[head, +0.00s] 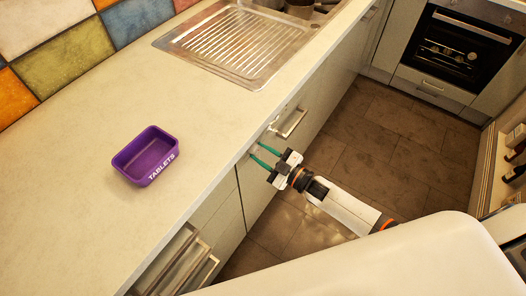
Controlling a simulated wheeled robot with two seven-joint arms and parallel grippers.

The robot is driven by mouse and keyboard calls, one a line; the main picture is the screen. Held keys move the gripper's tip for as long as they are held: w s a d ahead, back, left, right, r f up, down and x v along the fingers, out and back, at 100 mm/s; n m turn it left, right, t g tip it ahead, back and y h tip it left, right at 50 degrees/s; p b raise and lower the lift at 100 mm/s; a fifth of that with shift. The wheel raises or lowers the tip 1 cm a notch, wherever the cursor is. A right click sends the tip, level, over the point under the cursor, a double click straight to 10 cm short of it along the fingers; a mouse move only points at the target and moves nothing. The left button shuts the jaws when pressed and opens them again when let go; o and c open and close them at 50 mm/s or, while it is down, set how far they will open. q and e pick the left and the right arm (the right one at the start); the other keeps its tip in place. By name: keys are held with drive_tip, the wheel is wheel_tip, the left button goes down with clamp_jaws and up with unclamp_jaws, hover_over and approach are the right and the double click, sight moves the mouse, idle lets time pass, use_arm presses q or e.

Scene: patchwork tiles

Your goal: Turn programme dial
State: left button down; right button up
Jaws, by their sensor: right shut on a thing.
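My right gripper (256,153) reaches in from the lower right, with two green fingers pointing at the cabinet-line front just under the worktop edge. Its fingers are a little apart and shut on the programme dial, which is too small and too covered to make out. The dial's setting cannot be read. The front panel of the appliance (257,188) shows below the fingers. My left gripper is not in view.
A purple tub marked TABLETS (146,157) stands on the pale worktop (70,200). A bar handle (292,122) sticks out close to the right gripper. A steel sink drainer (235,45) lies farther back, an oven (455,50) at far right. Tiled floor is clear.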

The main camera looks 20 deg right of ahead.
drive_tip(key=m+p, duration=0.1)
drive_tip(key=m, duration=0.3)
drive_tip(key=shift+m, duration=0.3)
drive_tip(key=shift+m+h, duration=0.3)
drive_tip(key=shift+m, duration=1.7)
drive_tip(key=o, duration=1)
drive_tip(key=shift+s, duration=0.15)
drive_tip(key=shift+s+d+f, duration=0.1)
drive_tip(key=shift+s+d, duration=0.15)
drive_tip(key=shift+s, duration=0.05)
drive_tip(key=b+v, duration=0.1)
drive_tip(key=v, duration=1)
drive_tip(key=shift+d, duration=0.15)
